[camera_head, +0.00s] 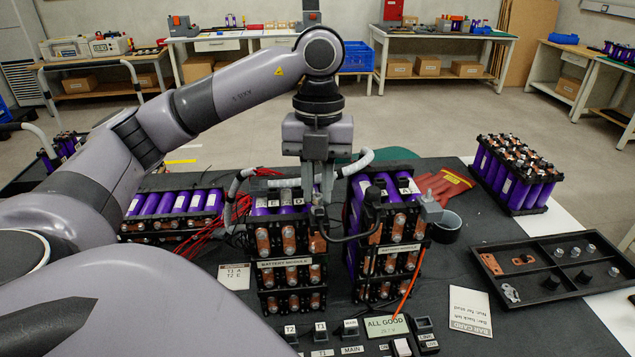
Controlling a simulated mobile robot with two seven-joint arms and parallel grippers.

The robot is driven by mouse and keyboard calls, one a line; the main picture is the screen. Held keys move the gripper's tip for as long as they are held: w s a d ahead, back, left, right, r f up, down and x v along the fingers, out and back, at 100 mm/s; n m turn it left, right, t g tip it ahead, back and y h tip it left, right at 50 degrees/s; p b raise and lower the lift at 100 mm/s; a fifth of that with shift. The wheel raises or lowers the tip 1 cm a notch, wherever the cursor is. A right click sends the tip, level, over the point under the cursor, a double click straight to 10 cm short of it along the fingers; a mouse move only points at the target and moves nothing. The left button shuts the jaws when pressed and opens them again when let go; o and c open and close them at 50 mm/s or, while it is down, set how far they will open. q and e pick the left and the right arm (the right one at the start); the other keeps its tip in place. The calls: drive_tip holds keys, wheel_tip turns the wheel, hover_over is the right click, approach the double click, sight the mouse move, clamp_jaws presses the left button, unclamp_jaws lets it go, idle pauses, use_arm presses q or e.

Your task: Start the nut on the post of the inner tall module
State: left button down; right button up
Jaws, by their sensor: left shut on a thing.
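Two tall battery modules with purple cells and copper busbars stand side by side on the dark mat: the left tall module (290,272) and the right tall module (390,262). My left gripper (318,198) points straight down over the top right front corner of the left tall module. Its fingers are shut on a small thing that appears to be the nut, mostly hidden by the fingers. The post under it is hidden too, so I cannot tell whether nut and post touch. My right gripper is not in view.
A black parts tray (545,297) with small hardware lies at the right. A red glove (441,186), a dark cup (447,226) and another purple module (515,175) are behind it. Cables run by both tall modules. A display reading "ALL GOOD" (385,325) stands in front.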

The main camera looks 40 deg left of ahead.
use_arm(q)
drive_tip(key=shift+f+m, duration=0.2)
drive_tip(key=shift+m, duration=0.8)
drive_tip(key=m+p, duration=0.1)
drive_tip(key=m, duration=0.2)
drive_tip(key=shift+d+g+y, duration=0.1)
drive_tip(key=shift+g+y, duration=0.2)
drive_tip(key=c, duration=1)
unclamp_jaws()
drive_tip(key=shift+f, duration=0.1)
drive_tip(key=shift+r, duration=0.2)
wheel_tip(320, 180, up, 4)
drive_tip(key=p, duration=0.4)
drive_tip(key=shift+r, duration=0.95)
